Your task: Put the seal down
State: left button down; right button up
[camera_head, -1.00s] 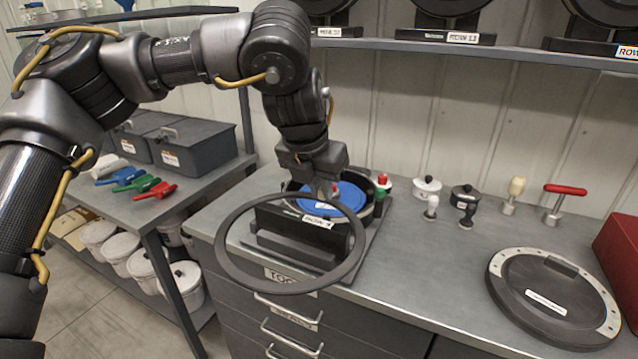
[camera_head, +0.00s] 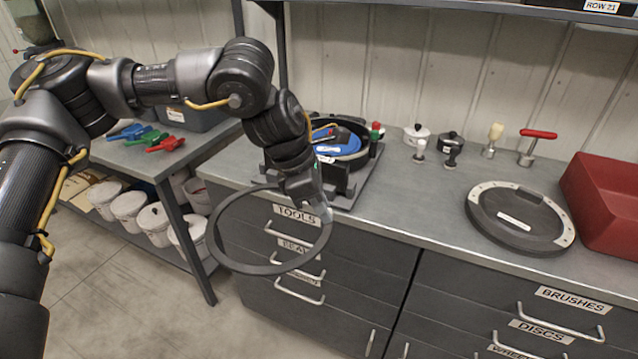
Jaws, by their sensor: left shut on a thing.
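The seal is a large thin dark ring (camera_head: 222,259). My left gripper (camera_head: 322,208) is shut on the ring's right side. The ring hangs in the air in front of the drawers, below the worktop's front edge. The seed meter (camera_head: 352,150), with a blue disc (camera_head: 338,143) inside its dark housing, stands on the worktop behind my left gripper. My left arm hides part of the meter. My right gripper is not in view.
A round dark cover (camera_head: 520,217) with a pale rim lies on the worktop at right, beside a red bin (camera_head: 608,205). Small pots and knobbed tools stand along the back. Bare worktop (camera_head: 415,195) lies between meter and cover. Drawers (camera_head: 300,250) are below.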

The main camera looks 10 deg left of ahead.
pick_arm(q)
jog(key=s+d+f+m+g+y, duration=0.1)
jog(key=s+f+m+g+y, duration=0.1)
jog(key=s+f+m, duration=0.4)
jog(key=s+d+f+m+g+y, duration=0.2)
jog(key=s+f+m, duration=0.3)
jog(key=m, duration=1)
jog(key=shift+s+f+g, duration=0.4)
jog(key=shift+s+g, duration=0.3)
jog(key=shift+g, duration=0.2)
